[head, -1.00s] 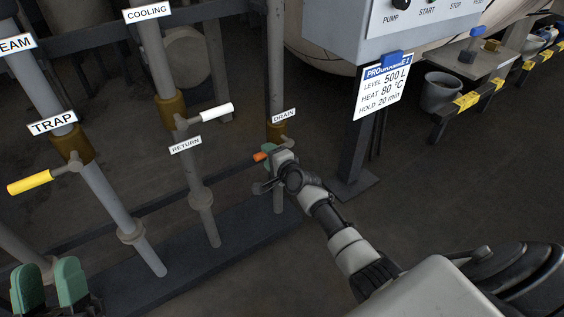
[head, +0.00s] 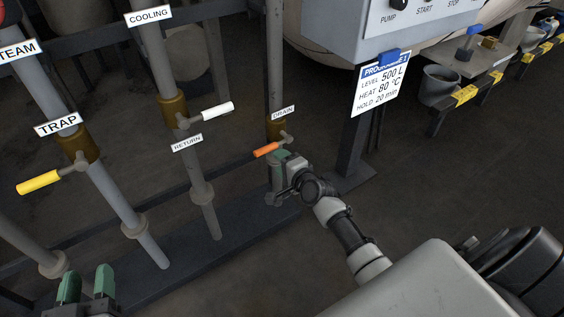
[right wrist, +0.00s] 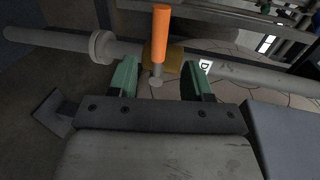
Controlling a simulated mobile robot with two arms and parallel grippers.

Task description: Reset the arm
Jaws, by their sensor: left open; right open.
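My right gripper (head: 278,170) is near the drain pipe, just below the orange valve handle (head: 267,149) under the DRAIN label (head: 283,111). In the right wrist view, my right gripper (right wrist: 158,80) has its green fingers apart. The orange handle (right wrist: 161,35) and its brass valve body (right wrist: 170,60) stand beyond the gap between the fingers, and nothing is gripped. My left gripper (head: 86,286) is at the bottom left of the head view, its green fingers apart and empty.
A yellow handle (head: 40,182) sticks out at the TRAP valve and a white handle (head: 217,110) at the COOLING pipe. A control box (head: 375,25) on a post with a program card (head: 381,82) stands right of the drain.

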